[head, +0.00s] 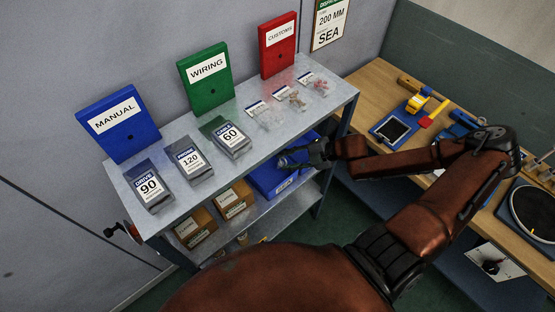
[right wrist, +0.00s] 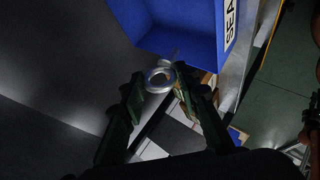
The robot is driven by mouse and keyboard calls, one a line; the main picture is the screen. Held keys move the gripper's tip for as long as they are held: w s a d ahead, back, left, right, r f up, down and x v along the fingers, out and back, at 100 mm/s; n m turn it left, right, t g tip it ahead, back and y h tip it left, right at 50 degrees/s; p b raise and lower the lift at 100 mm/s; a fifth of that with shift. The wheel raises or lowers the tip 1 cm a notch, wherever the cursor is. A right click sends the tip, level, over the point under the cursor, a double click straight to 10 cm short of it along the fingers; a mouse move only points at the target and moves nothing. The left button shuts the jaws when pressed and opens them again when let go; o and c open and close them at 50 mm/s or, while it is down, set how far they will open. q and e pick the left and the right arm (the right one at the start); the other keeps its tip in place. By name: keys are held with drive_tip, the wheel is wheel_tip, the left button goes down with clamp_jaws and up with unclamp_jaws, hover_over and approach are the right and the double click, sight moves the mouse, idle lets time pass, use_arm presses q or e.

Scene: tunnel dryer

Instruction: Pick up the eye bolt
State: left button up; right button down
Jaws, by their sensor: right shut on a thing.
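My right gripper (head: 284,160) reaches in from the right, in front of the shelf's upper board, above the blue bin (head: 262,182). In the right wrist view its fingers (right wrist: 160,88) are closed on a silver eye bolt (right wrist: 153,85), whose ring shows between the fingertips. The blue bin marked SEA (right wrist: 180,28) lies just beyond it. In the head view the eye bolt cannot be made out at the gripper.
The metal shelf (head: 178,216) carries grey packs marked 90, 120 and 60, small clear bags, and blue, green and red holders at the back. Cardboard boxes (head: 233,200) stand on its lower board. A wooden bench (head: 375,90) with tools stands right.

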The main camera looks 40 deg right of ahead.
drive_tip(key=s+d+r+g+h+p, duration=0.2)
drive_tip(key=s+d+p, duration=0.7)
drive_tip(key=s+d, duration=0.2)
drive_tip(key=shift+s+g, duration=0.3)
drive_tip(key=shift+s, duration=0.85)
wheel_tip(320, 180, down, 11)
drive_tip(key=b, duration=1)
drive_tip(key=shift+r, duration=0.1)
